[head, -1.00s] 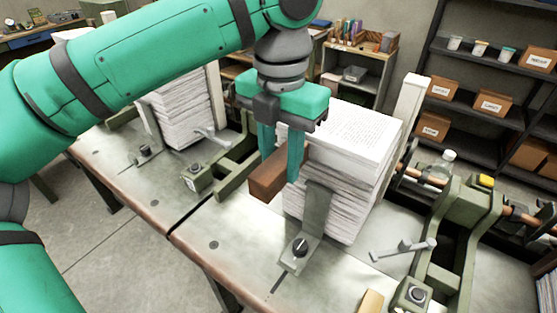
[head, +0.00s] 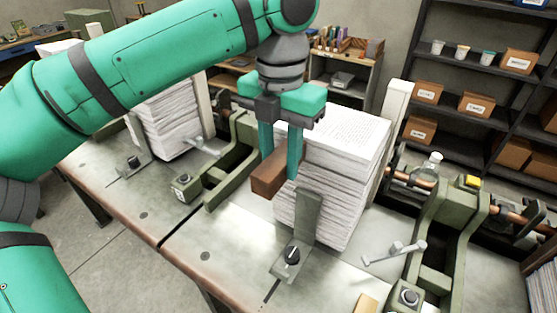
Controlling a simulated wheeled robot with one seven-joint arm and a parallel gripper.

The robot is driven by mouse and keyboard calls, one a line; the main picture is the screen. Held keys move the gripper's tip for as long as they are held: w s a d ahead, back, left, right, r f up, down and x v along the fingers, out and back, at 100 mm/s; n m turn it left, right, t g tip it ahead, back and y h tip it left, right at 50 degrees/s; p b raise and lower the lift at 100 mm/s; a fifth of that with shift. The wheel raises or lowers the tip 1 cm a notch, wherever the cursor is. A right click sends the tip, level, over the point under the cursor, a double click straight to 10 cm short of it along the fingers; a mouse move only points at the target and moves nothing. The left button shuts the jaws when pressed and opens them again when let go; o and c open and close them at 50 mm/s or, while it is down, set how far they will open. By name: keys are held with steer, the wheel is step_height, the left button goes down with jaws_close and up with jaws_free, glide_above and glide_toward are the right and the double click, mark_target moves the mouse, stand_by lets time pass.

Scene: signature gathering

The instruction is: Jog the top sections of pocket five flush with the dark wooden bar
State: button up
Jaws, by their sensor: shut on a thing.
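My gripper (head: 280,160) is shut on the dark wooden bar (head: 270,179) and holds it level at the left side of a tall paper stack (head: 345,135). The bar is near the upper part of the stack; I cannot tell whether it touches. The stack's top sheets are printed, and its side shows many uneven layers. The gripper's fingers hide part of the stack's left edge. A green metal stop (head: 306,222) with a black knob (head: 292,256) stands upright against the stack's lower front.
A white post (head: 392,115) rises behind the near stack. A lever (head: 396,251) and green frame (head: 452,225) stand at the right.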

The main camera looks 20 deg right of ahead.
mark_target(261, 177)
steer(key=shift+s+a+r, duration=0.3)
steer(key=shift+s+a, duration=0.25)
steer(key=shift+a, duration=0.2)
steer(key=shift+s+a+r, duration=0.3)
steer(key=shift+s+a, duration=0.25)
steer(key=shift+a, duration=0.25)
steer(key=shift+s+a+r, duration=0.3)
steer(key=shift+s+a, duration=0.25)
steer(key=shift+a, duration=0.2)
steer(key=shift+s+a+r, duration=0.1)
steer(key=shift+s, duration=0.05)
steer(key=shift+s, duration=0.1)
